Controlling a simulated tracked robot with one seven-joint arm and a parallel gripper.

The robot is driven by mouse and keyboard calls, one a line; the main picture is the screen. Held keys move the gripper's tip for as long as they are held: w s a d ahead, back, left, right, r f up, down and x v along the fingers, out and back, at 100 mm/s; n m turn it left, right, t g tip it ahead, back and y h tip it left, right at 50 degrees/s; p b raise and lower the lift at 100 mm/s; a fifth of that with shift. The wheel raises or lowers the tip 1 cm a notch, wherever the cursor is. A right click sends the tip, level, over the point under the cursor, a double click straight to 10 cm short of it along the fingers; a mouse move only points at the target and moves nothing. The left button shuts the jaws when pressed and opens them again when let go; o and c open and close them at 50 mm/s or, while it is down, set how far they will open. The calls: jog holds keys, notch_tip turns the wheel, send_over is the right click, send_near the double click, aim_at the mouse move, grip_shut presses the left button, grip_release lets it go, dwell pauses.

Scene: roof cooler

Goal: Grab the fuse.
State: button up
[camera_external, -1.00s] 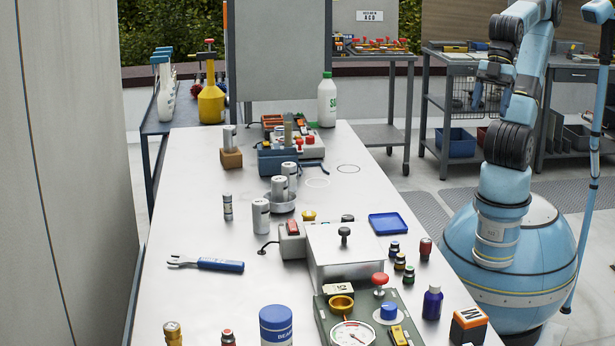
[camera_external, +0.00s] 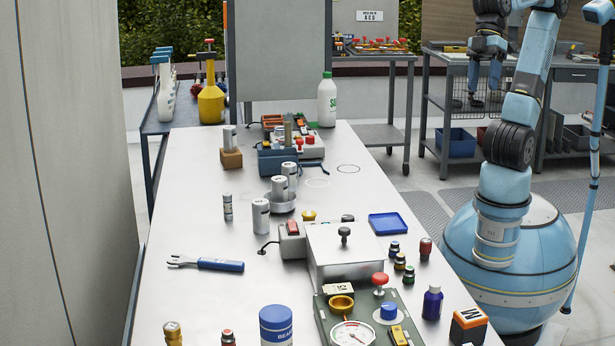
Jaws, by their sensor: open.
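Several pale grey cylinders with printed bands stand on the long table, and I cannot tell for sure which is the fuse. A slim one (camera_external: 228,208) stands alone at the left, and a wider one (camera_external: 261,216) stands to its right. Two more cylinders (camera_external: 279,189) stand at a round grey holder (camera_external: 283,207), and another (camera_external: 230,139) stands at a brown block (camera_external: 230,159). My gripper (camera_external: 484,90) hangs in the air right of the table, far from all of them. It is open and empty, with its fingers pointing down.
A fork-ended blue-handled tool (camera_external: 220,265) lies front left. A metal box (camera_external: 343,252), a gauge panel (camera_external: 370,315), small bottles (camera_external: 398,262) and a blue tray (camera_external: 388,223) crowd the right side. A white bottle (camera_external: 327,100) stands at the back. The left middle is fairly clear.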

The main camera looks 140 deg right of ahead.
jog(key=w+d+r+m+t+y, duration=0.3)
jog(key=w+d+m, duration=1.3)
jog(key=w+d, duration=0.45)
jog(key=w+d+f+m+t+h, duration=0.25)
jog(key=d+m, duration=0.55)
jog(key=d, duration=0.9)
jog(key=w+d+f+m+t+h, duration=0.1)
jog(key=w+d+f+m+t, duration=0.4)
jog(key=d, duration=1.2)
jog(key=m+g, duration=0.2)
send_near(225, 208)
jog(key=shift+s+d+r+y, duration=0.25)
jog(key=shift+s+r, duration=0.4)
jog(key=shift+w+f, duration=0.25)
jog(key=shift+f, duration=0.15)
jog(key=x, duration=1.1)
jog(key=shift+w+f, duration=0.15)
jog(key=shift+f, duration=0.05)
